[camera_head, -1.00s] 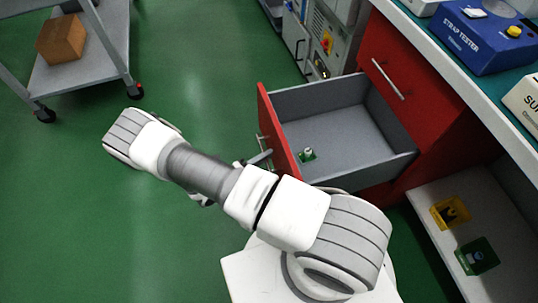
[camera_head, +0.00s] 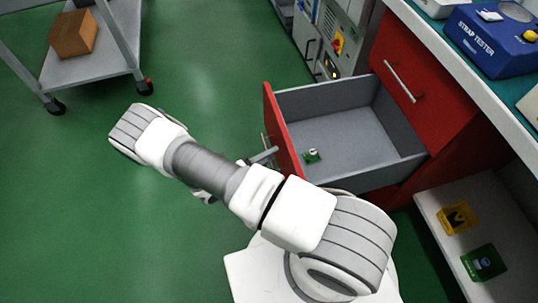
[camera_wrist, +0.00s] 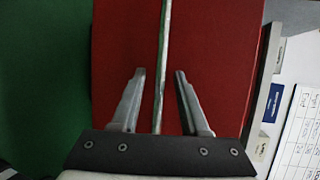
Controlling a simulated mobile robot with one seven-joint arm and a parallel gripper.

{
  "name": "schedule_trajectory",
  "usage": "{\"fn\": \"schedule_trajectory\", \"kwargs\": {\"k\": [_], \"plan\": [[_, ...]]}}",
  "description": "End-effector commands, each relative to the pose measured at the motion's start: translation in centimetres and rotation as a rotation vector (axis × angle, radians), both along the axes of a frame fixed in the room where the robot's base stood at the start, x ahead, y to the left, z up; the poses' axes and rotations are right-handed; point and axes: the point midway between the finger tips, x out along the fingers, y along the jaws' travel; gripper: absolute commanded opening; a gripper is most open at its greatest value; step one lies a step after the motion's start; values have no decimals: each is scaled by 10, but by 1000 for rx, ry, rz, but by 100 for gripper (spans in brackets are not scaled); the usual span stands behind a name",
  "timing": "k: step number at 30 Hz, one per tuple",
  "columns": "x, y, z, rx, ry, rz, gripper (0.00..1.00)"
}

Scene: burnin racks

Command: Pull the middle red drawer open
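The middle red drawer (camera_head: 283,135) stands well open, its grey inside showing in the head view. Its red front also fills the middle of the wrist view (camera_wrist: 225,65). The drawer's bar handle (camera_wrist: 163,60) runs up between my two fingers in the wrist view. My gripper (camera_wrist: 158,75) is open around the handle, with a gap visible on both sides of the bar. In the head view my gripper (camera_head: 264,156) is at the drawer front, mostly hidden behind my arm. A small green part (camera_head: 312,156) lies inside the drawer.
A closed red drawer (camera_head: 420,80) with a bar handle is above. A blue strap tester (camera_head: 490,40) stands on the bench. A yellow bin (camera_head: 458,218) and a green bin (camera_head: 484,262) sit on the low shelf. A cart (camera_head: 100,60) carries a brown box (camera_head: 73,33). Green floor is clear at left.

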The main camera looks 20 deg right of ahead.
Motion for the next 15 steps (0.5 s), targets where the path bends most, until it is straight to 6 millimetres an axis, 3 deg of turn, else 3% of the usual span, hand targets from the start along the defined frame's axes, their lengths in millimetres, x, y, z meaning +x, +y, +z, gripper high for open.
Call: {"fn": "schedule_trajectory", "kwargs": {"k": [8,15], "plan": [[-3,10,3,2,-1,2,45],[-20,58,13,3,-1,4,45]]}}
